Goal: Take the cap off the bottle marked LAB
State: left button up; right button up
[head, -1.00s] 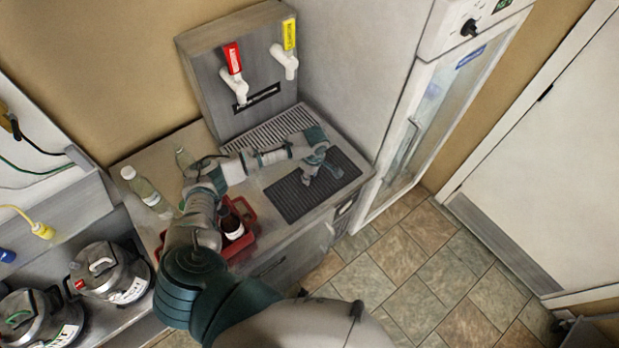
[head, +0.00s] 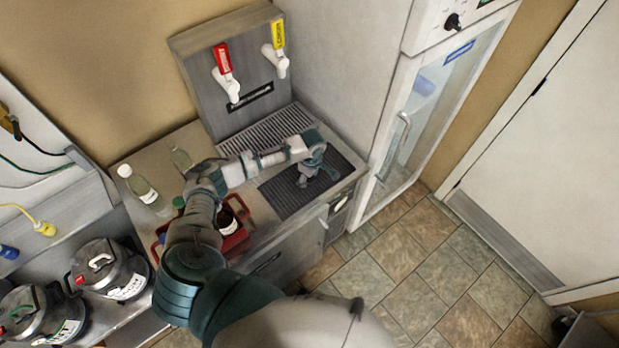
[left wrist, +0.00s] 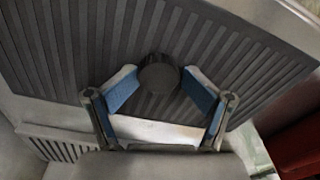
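My left gripper (head: 312,172) is over the dark ribbed mat on the counter. In the left wrist view its two blue-padded fingers (left wrist: 160,92) are spread. A dark round thing (left wrist: 158,74) shows between and just beyond them, with gaps at both sides; I cannot tell whether it is a cap. A clear bottle with a white cap and pale label (head: 140,186) stands at the counter's left. Another clear bottle (head: 181,160) stands behind my arm. A green cap (head: 179,203) shows beside my arm. I cannot read LAB on any bottle. My right gripper is not in view.
A red carrier (head: 236,240) holding a dark bottle with a white label (head: 228,223) is partly behind my arm. A tap tower (head: 245,95) stands at the back. Steel kegs (head: 108,268) are at left. The ribbed mat (head: 285,198) is otherwise mostly clear.

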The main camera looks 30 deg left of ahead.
aim_at(312, 178)
pick_arm(q)
jog(key=shift+w+d, duration=0.1)
jog(key=shift+d, duration=0.25)
jog(key=shift+r, duration=0.1)
jog(key=shift+w+r, duration=0.1)
jog(key=shift+r, duration=0.2)
notch_tip(312, 178, up, 13)
jog(key=shift+d+f+b, duration=0.15)
jog(key=shift+d+b, duration=0.1)
jog(key=shift+b, duration=0.2)
